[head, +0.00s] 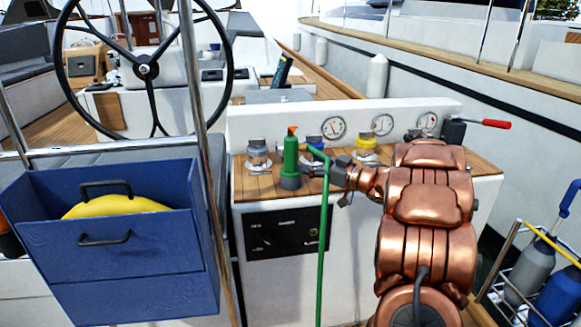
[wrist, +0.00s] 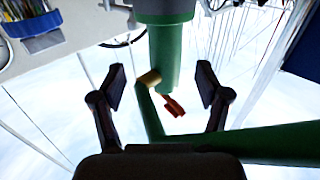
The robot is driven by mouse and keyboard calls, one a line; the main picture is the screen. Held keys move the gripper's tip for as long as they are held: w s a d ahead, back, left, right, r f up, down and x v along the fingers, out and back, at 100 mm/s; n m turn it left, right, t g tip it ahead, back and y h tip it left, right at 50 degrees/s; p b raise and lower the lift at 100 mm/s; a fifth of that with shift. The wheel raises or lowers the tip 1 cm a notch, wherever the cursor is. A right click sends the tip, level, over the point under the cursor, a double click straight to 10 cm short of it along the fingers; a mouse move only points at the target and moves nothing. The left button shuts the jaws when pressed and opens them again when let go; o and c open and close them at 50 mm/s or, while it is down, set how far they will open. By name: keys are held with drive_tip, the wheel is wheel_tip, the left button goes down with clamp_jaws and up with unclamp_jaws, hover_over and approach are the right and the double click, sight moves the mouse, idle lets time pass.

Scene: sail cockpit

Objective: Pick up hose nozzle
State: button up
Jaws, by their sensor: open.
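The hose nozzle (head: 290,158) is a green upright cylinder with an orange tip and a dark grey base. It stands on the wooden top of the white console (head: 262,185). A thin green hose (head: 322,240) arches beside it and hangs down the console's front. My gripper (head: 337,178) is just right of the nozzle, with the hose close to its fingers. In the wrist view my gripper (wrist: 164,90) is open, and the green nozzle body (wrist: 164,55) with its orange-red tip (wrist: 174,106) shows between the spread fingers. I cannot tell whether they touch it.
Metal and yellow-topped fittings (head: 366,148) and a red-handled lever (head: 490,124) stand on the console around my arm. Gauges (head: 334,127) line the panel behind. A blue box (head: 110,250) and a steel post are at left. A bottle rack (head: 540,270) stands at right.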

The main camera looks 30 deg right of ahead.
sight(297, 159)
drive_tip(key=shift+a+r+b+x, duration=0.15)
drive_tip(key=shift+b+x, duration=0.2)
drive_tip(key=shift+x, duration=1.35)
drive_tip(key=shift+a+r+b+x, duration=0.15)
drive_tip(key=shift+b+x, duration=0.2)
drive_tip(key=shift+x, duration=1.35)
drive_tip(key=shift+s+f, duration=0.1)
drive_tip(key=shift+s, duration=0.05)
clamp_jaws()
